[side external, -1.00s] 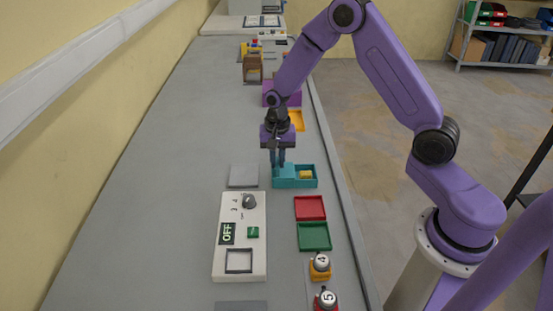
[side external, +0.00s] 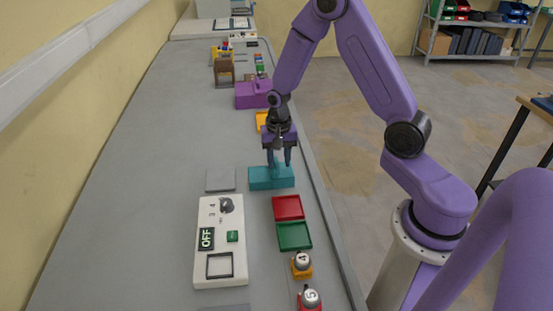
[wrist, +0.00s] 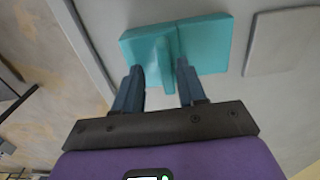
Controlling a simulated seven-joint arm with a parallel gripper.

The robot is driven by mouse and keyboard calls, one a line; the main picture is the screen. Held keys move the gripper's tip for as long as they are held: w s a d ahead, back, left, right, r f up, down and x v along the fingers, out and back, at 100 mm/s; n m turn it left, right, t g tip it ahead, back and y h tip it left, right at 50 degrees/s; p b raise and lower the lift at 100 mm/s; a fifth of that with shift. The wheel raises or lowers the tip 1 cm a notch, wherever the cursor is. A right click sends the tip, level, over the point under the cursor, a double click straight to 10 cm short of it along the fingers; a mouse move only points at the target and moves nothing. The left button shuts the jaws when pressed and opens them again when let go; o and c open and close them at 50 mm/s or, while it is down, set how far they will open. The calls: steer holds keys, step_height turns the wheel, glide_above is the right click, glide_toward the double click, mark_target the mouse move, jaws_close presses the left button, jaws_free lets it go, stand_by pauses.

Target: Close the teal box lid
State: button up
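The teal box (side external: 262,182) sits on the bench below my gripper, and its top looks covered with no opening visible. Its teal lid (wrist: 143,52) has an upright handle (wrist: 164,62) and meets the other teal top part along a seam in the wrist view. My gripper (side external: 279,161) is just above the box, with its fingers apart on either side of the handle. In the wrist view my gripper (wrist: 160,78) shows gaps between the fingers and the handle. The inside of the box is hidden.
A grey flat plate (side external: 221,179) lies left of the box. A red tray (side external: 288,207), a green tray (side external: 294,236) and a white switch panel (side external: 221,262) are nearer the camera. A purple box (side external: 251,95) stands farther back. The bench's left side is clear.

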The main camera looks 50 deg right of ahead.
steer(key=shift+a, duration=0.1)
steer(key=shift+w+r, duration=0.1)
steer(key=shift+r, duration=0.35)
step_height(320, 180, up, 17)
steer(key=shift+f, duration=0.2)
steer(key=s+a+n, duration=0.6)
steer(key=s+n, duration=0.1)
steer(key=s, duration=0.2)
steer(key=s+a+n, duration=0.5)
steer(key=s+n, duration=0.9)
steer(key=s, duration=0.4)
steer(key=shift+f+n, duration=0.3)
steer(key=shift+f, duration=0.1)
